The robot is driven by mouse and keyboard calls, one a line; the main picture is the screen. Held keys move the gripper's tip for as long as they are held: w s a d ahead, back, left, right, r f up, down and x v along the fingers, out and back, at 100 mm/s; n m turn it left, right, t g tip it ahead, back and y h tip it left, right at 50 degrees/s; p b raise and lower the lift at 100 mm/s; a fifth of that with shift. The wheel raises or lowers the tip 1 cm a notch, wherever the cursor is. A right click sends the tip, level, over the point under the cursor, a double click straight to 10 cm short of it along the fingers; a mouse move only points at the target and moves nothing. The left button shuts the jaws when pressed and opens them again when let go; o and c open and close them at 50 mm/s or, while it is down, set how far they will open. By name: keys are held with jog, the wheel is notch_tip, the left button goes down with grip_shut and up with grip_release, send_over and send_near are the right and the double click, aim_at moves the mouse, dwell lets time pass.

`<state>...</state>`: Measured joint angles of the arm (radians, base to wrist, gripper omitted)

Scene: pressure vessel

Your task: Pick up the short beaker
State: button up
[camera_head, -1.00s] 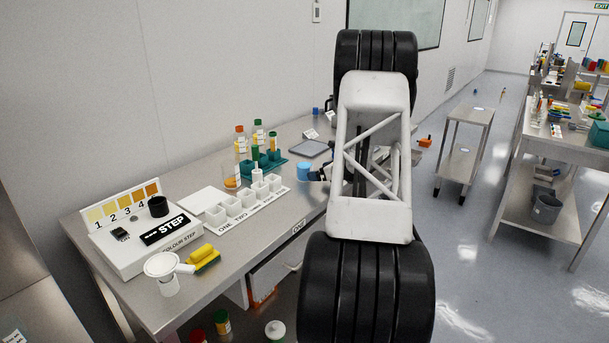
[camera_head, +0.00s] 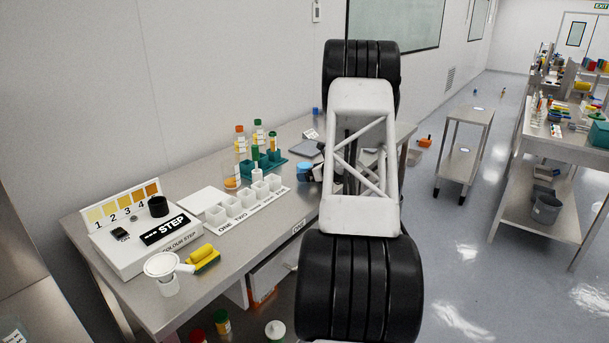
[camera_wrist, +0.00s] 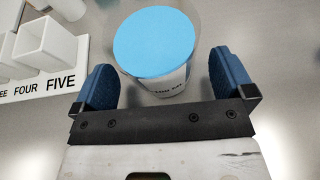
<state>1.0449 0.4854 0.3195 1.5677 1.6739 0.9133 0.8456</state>
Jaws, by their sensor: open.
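A short clear beaker (camera_wrist: 160,78) with light blue contents and black print stands upright in the wrist view. In the head view only its blue part (camera_head: 303,167) shows, partly covered by my gripper. My gripper (camera_wrist: 162,62) is open, with one blue finger left of the beaker and one right of it. The beaker's near side lies between the fingers, and a gap shows on the right. Whether the left finger touches it I cannot tell.
A white row of numbered cups (camera_wrist: 45,45) stands left of the beaker. In the head view, a green rack (camera_head: 272,160), bottles and a beaker with orange contents (camera_head: 231,182) are further left. A grey tray (camera_head: 305,148) lies behind.

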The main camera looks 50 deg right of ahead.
jog(key=shift+w+f, duration=0.15)
jog(key=shift+w, duration=0.2)
dwell(0.3)
jog(key=c, duration=1)
jog(key=shift+r, duration=1.7)
jog(key=shift+s+a+r, duration=0.15)
jog(key=shift+s+a, duration=0.05)
jog(key=shift+a, duration=0.05)
jog(key=s+a, duration=0.3)
jog(key=a, duration=0.1)
jog(key=s+a+r, duration=0.1)
jog(key=s+a, duration=0.2)
jog(key=a, duration=0.1)
jog(key=s+a, duration=0.3)
jog(key=shift+s+a+r, duration=0.15)
jog(key=shift+s+a, duration=0.2)
jog(key=shift+a, duration=0.05)
